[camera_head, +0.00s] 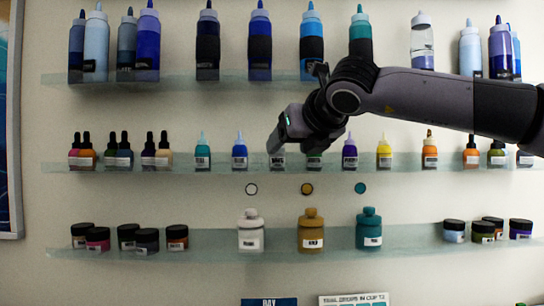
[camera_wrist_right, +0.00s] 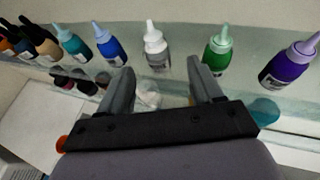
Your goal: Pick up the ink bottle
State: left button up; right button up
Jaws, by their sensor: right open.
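Small ink bottles with pointed caps stand in a row on the middle glass shelf (camera_head: 225,168). I cannot tell which one the task means. They include a teal bottle (camera_head: 202,157), a blue bottle (camera_head: 239,155), a white bottle (camera_head: 277,158), a green bottle (camera_head: 314,160) and a purple bottle (camera_head: 349,156). My right gripper (camera_head: 284,140) is in front of the white and green ones and partly hides them. In the wrist view my right gripper (camera_wrist_right: 163,82) is open and empty, with the white bottle (camera_wrist_right: 156,52) beyond the gap between its fingers. My left gripper is not in view.
Tall bottles stand on the upper shelf (camera_head: 190,77). The lower shelf (camera_head: 205,244) holds jars and three larger bottles: white (camera_head: 250,236), ochre (camera_head: 311,236) and teal (camera_head: 369,234). Dropper bottles (camera_head: 82,154) stand at the middle shelf's left end.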

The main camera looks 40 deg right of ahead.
aim_at(280, 150)
jog(key=x, duration=0.1)
jog(key=p+x, duration=0.1)
jog(key=x, duration=0.1)
jog(key=p+x, duration=0.1)
jog(key=x, duration=0.1)
jog(key=shift+w+a+r, duration=0.1)
jog(key=shift+w+r, duration=0.1)
jog(key=shift+r, duration=0.05)
jog(key=shift+w+d+f+p, duration=0.2)
jog(key=shift+w+f+p, duration=0.15)
jog(key=shift+w, duration=0.2)
jog(key=c, duration=1.1)
